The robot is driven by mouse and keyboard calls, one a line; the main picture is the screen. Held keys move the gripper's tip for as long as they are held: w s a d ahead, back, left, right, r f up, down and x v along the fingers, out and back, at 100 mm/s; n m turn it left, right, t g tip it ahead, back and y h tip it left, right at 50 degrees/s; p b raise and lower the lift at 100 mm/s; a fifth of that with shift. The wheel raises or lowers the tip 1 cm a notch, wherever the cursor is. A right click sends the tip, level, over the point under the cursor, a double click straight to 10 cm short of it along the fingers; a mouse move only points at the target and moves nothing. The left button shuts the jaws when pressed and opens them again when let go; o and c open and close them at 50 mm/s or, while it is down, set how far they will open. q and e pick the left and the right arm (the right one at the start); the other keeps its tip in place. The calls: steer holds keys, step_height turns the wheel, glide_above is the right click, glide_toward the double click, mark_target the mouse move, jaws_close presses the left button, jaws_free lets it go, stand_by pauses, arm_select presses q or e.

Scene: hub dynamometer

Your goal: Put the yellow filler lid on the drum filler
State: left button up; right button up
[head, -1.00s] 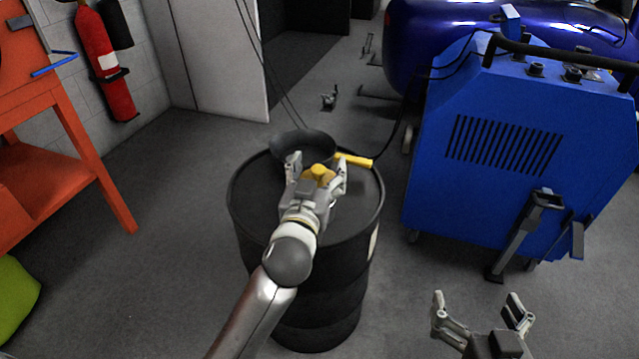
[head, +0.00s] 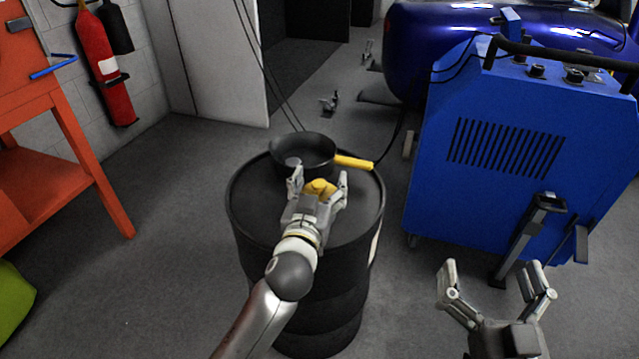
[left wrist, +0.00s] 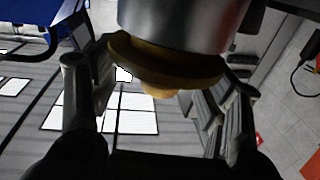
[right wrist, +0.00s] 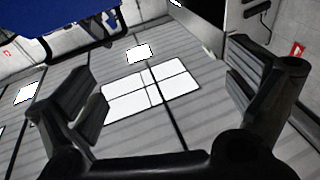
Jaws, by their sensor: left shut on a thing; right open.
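The yellow filler lid (head: 319,188) is between the fingers of my left gripper (head: 320,177), which is shut on it over the near top of the black drum (head: 248,208). A black round pan with a yellow handle (head: 354,162), seemingly the drum filler (head: 318,142), stands on the drum just behind the lid. In the left wrist view the lid (left wrist: 165,65) shows its rim and knob between the fingers, against a silver-grey cylinder (left wrist: 180,25). I cannot tell whether they touch. My right gripper (head: 491,268) is open and empty, right of the drum; its fingers also show in the right wrist view (right wrist: 165,90).
A large blue machine (head: 500,160) stands right of the drum, with a dark blue tank (head: 440,40) behind it. An orange bench (head: 75,160) and a fire extinguisher (head: 105,65) are at the left. Bare floor (head: 160,230) lies between bench and drum.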

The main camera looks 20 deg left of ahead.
arm_select(q)
steer(key=shift+f+b, duration=0.3)
steer(key=shift+f, duration=0.35)
arm_select(e)
steer(key=shift+s+a+r+t+y, duration=0.1)
steer(key=shift+s+r+t+y, duration=0.15)
steer(key=shift+r+t, duration=0.45)
steer(key=shift+s+a+r+t+y, duration=0.1)
steer(key=shift+s+r+t+y, duration=0.15)
steer(key=shift+r, duration=0.7)
arm_select(q)
steer(key=o, duration=0.9)
steer(key=shift+s+f, duration=0.1)
steer(key=shift+o, duration=0.2)
arm_select(e)
steer(key=shift+f, duration=0.1)
steer(key=shift+d, duration=0.1)
